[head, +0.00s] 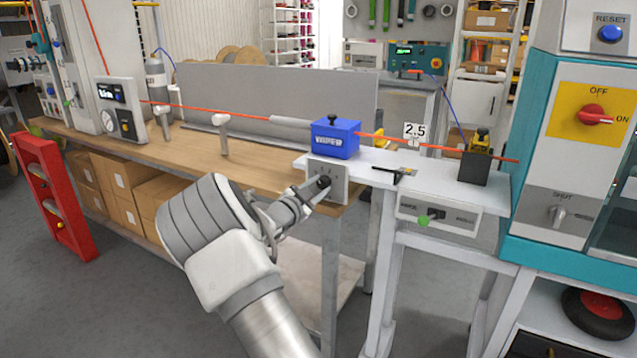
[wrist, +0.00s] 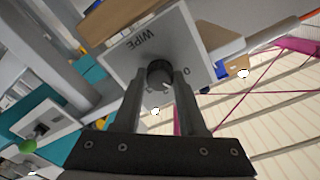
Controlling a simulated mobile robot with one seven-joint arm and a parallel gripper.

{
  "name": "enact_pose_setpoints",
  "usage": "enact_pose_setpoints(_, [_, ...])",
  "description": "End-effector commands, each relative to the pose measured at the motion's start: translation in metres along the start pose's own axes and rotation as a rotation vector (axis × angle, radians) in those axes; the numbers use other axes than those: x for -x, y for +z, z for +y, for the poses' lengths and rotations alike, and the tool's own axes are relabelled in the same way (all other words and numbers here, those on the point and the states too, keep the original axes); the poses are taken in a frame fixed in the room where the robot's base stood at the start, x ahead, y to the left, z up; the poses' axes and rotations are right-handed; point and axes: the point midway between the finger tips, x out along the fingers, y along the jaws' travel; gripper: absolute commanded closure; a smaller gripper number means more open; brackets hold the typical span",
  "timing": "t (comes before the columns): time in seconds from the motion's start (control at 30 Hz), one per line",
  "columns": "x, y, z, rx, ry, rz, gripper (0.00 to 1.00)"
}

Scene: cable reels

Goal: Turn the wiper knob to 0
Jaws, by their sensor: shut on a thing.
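The wiper knob (wrist: 159,75) is a small black round knob on a light grey panel (wrist: 125,68) with the marks "WIPE" and "0". In the wrist view the panel appears turned over, and "0" is to the right of the knob. My gripper (wrist: 160,82) has its two fingers on either side of the knob, shut on it. In the head view my gripper (head: 318,187) reaches the knob (head: 324,182) on the panel (head: 341,185) below the blue wiper box (head: 336,141). I cannot clearly tell which mark the knob points to.
An orange cable runs through the blue box above the bench (head: 190,150). A white side table (head: 375,165) stands to the right, with a lower panel bearing a green knob (head: 423,221). A teal cabinet (head: 530,180) stands at the far right, a red rack (head: 55,195) at left.

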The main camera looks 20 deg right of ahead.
Motion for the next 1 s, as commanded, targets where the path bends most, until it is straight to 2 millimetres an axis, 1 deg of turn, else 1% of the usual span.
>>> enact_pose_setpoints(0.07, [-0.0001,-0.0038,-0.0018,0.06,0.001,0.001,1.0])
enact_pose_setpoints(0.5, [0.0001,-0.0015,-0.0002,0.401,-0.011,0.01,1.0])
enact_pose_setpoints(0.7, [0.0003,-0.0003,0.0006,0.504,-0.014,0.013,1.0])
enact_pose_setpoints(1.0, [0.0006,0.0011,0.0015,0.572,-0.017,0.014,1.0])
